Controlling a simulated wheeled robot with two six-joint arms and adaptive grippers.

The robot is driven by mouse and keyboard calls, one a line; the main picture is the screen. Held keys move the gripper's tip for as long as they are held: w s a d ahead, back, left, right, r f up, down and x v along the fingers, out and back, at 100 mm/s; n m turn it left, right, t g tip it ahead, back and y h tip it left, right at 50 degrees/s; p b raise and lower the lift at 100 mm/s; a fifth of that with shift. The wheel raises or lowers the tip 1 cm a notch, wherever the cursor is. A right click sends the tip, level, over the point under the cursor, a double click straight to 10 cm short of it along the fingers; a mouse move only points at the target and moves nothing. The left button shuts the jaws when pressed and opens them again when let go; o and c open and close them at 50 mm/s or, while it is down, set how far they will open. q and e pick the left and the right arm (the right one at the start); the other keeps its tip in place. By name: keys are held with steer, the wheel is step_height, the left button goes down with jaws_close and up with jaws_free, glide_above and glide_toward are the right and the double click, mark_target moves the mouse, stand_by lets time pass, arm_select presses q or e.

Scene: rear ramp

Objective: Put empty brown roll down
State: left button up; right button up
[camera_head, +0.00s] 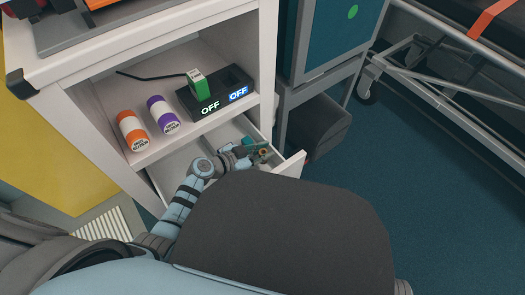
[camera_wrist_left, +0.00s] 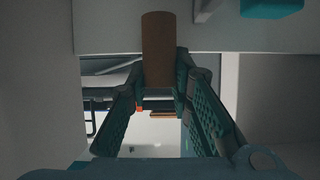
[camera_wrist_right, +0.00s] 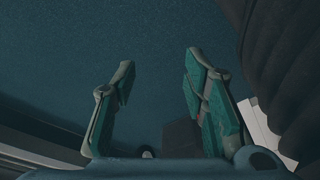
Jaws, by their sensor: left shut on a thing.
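My left gripper (camera_head: 258,154) is down at the open white drawer (camera_head: 290,165) below the shelf. It is shut on the empty brown roll, a plain brown cylinder (camera_wrist_left: 158,42) standing upright between the fingertips in the left wrist view. In the head view the roll is small and mostly hidden by the fingers. I cannot tell whether it touches the drawer floor. My right gripper (camera_wrist_right: 160,75) is open and empty in the right wrist view, above the dark blue floor; it is hidden in the head view.
A grey bin (camera_head: 318,125) stands right of the drawer. Floor (camera_head: 425,160) at right is clear.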

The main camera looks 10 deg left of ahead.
arm_select(q)
steer(key=shift+f, duration=0.1)
steer(key=o, duration=0.7)
steer(key=shift+o, duration=0.2)
arm_select(e)
steer(key=shift+w+r, duration=0.2)
steer(key=shift+r, duration=0.2)
arm_select(q)
steer(key=r+p+v, duration=0.1)
steer(key=p+v, duration=0.4)
steer(key=v, duration=0.7)
arm_select(e)
steer(key=s+d+f+m, duration=0.1)
steer(key=s+f, duration=0.3)
steer(key=f, duration=0.4)
steer(key=shift+f+t, duration=0.35)
steer(key=shift+t, duration=0.05)
arm_select(q)
steer(key=shift+r, duration=0.1)
arm_select(e)
steer(key=shift+d, duration=0.1)
